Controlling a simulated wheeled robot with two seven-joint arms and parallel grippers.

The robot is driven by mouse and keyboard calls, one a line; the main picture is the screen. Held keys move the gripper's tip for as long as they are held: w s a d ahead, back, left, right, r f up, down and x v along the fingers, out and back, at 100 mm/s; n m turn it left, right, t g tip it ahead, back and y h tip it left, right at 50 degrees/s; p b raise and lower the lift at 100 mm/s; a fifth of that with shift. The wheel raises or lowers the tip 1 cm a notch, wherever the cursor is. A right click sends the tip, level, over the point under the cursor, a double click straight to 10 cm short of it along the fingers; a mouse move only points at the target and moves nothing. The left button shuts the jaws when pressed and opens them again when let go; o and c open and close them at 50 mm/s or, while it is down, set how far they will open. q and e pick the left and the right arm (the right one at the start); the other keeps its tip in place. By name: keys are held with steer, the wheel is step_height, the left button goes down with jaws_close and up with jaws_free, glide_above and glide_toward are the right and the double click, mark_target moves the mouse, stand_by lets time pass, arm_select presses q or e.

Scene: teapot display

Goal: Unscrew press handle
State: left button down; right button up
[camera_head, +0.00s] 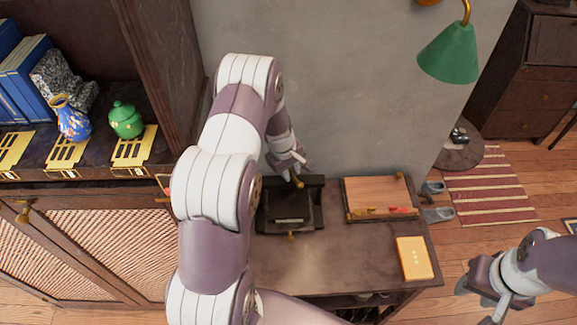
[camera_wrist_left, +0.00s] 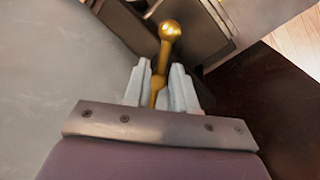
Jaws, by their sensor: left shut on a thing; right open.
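A dark press (camera_head: 291,208) stands on the brown desk against the grey wall; part of it is hidden behind my left arm. Its brass handle (camera_wrist_left: 168,35) has a round knob and runs down between my left fingers in the left wrist view. My left gripper (camera_wrist_left: 161,88) is shut on the handle from above. In the head view the left gripper (camera_head: 297,170) is at the top of the press, with a bit of brass just below the fingers. My right gripper (camera_head: 484,302) is open and empty at the lower right, away from the desk.
A wooden tray (camera_head: 378,193) with small red and brass items lies right of the press. A yellow box (camera_head: 414,259) lies near the desk's (camera_head: 335,262) right front. A green lamp (camera_head: 449,52) hangs above. A shelf with a blue vase (camera_head: 70,118) and green pot (camera_head: 125,120) is left.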

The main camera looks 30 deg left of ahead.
arm_select(q)
steer(key=n+p, duration=0.3)
steer(key=p, duration=0.2)
steer(key=r+n+y+p, duration=0.1)
steer(key=n+p, duration=0.1)
steer(key=shift+w+d+n+p, duration=0.2)
steer(key=shift+w+n+p, duration=0.1)
steer(key=shift+w+p, duration=0.1)
steer(key=shift+w+f+n+p, duration=0.1)
steer(key=shift+f+n+p, duration=0.05)
steer(key=shift+n+p, duration=0.2)
steer(key=shift+f+n, duration=0.15)
steer(key=shift+n, duration=0.2)
steer(key=shift+w+f+n+y, duration=0.15)
steer(key=shift+n+y, duration=0.15)
steer(key=shift+n, duration=0.1)
steer(key=shift+w+f+n+b, duration=0.1)
steer(key=shift+n+b, duration=0.7)
steer(key=shift+n, duration=0.1)
steer(key=shift+n+b, duration=0.5)
steer(key=shift+y, duration=0.3)
steer(key=c, duration=0.9)
jaws_free()
steer(key=shift+c, duration=0.2)
